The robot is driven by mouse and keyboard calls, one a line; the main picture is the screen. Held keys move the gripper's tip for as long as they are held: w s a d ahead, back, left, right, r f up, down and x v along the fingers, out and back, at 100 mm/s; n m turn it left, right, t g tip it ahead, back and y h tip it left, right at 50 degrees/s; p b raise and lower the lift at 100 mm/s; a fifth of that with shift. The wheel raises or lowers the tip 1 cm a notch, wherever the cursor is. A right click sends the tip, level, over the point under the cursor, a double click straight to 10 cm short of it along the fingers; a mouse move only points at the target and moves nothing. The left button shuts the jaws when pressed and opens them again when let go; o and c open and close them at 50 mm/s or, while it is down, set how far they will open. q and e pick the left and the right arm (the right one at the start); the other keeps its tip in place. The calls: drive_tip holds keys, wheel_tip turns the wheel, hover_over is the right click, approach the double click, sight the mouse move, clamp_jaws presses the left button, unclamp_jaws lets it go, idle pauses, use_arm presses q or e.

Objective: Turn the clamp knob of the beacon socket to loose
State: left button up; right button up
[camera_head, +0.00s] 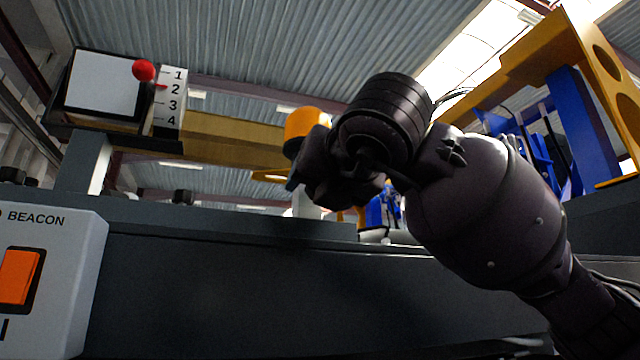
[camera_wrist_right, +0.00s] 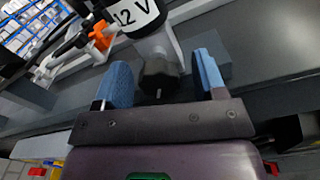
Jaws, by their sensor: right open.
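My right gripper (camera_wrist_right: 162,66) is open, with one blue finger pad on each side of the knob and a gap to each. I cannot tell how far the fingertips reach over the knob. In the head view, the orange beacon (camera_head: 303,124) stands above the white socket (camera_head: 306,205), both partly hidden by my right wrist (camera_head: 345,165). The knob is hidden there. My left gripper is not in view.
The dark chassis deck (camera_head: 250,235) runs across below the socket. A white box marked BEACON with an orange switch (camera_head: 18,276) is at the lower left. A panel with a red ball (camera_head: 143,70) and scale 1–4 (camera_head: 172,97) is at the upper left.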

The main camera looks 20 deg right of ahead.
drive_tip(key=c, duration=0.9)
drive_tip(key=shift+c, duration=0.2)
